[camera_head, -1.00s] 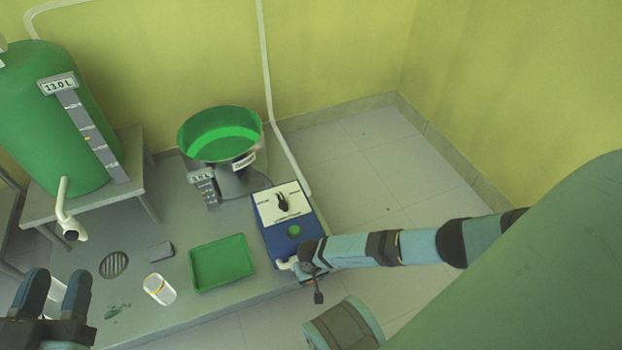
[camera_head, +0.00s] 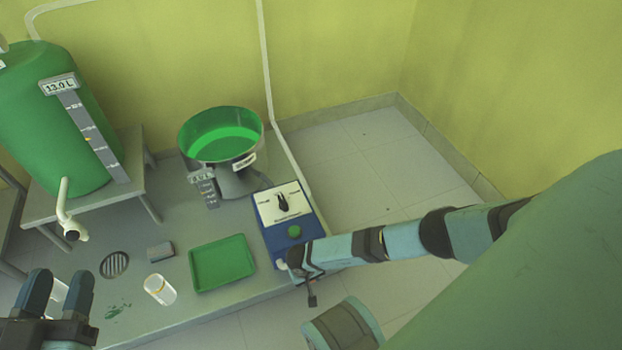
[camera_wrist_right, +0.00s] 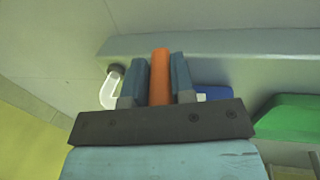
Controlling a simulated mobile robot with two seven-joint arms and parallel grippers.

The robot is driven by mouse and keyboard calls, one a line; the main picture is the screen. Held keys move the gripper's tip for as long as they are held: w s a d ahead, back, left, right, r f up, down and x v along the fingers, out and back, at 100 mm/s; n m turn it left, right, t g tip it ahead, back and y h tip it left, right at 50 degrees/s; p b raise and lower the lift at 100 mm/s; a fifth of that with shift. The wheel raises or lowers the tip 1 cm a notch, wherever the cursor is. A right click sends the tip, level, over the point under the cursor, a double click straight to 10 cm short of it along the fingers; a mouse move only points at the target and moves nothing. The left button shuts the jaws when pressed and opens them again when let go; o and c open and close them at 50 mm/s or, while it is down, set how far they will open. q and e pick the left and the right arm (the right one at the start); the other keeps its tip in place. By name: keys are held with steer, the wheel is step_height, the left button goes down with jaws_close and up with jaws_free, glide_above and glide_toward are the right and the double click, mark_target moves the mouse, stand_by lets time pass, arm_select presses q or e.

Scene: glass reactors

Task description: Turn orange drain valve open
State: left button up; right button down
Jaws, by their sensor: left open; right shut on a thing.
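The orange drain valve handle (camera_wrist_right: 160,76) stands between the two blue fingers of my right gripper in the right wrist view. The right gripper (camera_wrist_right: 160,84) is shut on it. In the head view my right gripper (camera_head: 299,266) is at the front edge of the blue control box (camera_head: 268,232), and the valve handle is hidden there. A white bent pipe (camera_wrist_right: 110,92) with a dark end is beside the fingers in the wrist view. My left gripper (camera_head: 68,292) is open and empty at the lower left of the head view.
A green tray (camera_head: 222,264) lies left of the blue box, with a white-and-yellow container (camera_head: 160,289) beside it. A round vessel with green contents (camera_head: 222,137) stands behind. A green tank (camera_head: 52,120) with a white spout stands on a stand at left.

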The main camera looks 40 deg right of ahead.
steer(key=h, duration=0.2)
steer(key=shift+w+a+g+h, duration=0.1)
steer(key=shift+w+g+h, duration=0.05)
steer(key=shift+g+h, duration=0.2)
arm_select(q)
steer(key=shift+a+f, duration=0.15)
arm_select(e)
steer(key=shift+h, duration=0.85)
steer(key=c, duration=1)
jaws_free()
steer(key=shift+o, duration=0.2)
arm_select(q)
steer(key=s+n+p, duration=0.1)
steer(key=p, duration=0.1)
steer(key=d+n+g+p, duration=0.1)
steer(key=s+d+f+n+g+p, duration=0.1)
steer(key=p, duration=0.1)
steer(key=shift+s+n+y+p, duration=0.3)
steer(key=shift+y, duration=0.1)
arm_select(e)
steer(key=v, duration=1.3)
steer(key=shift+w+a, duration=0.2)
steer(key=shift+a, duration=0.15)
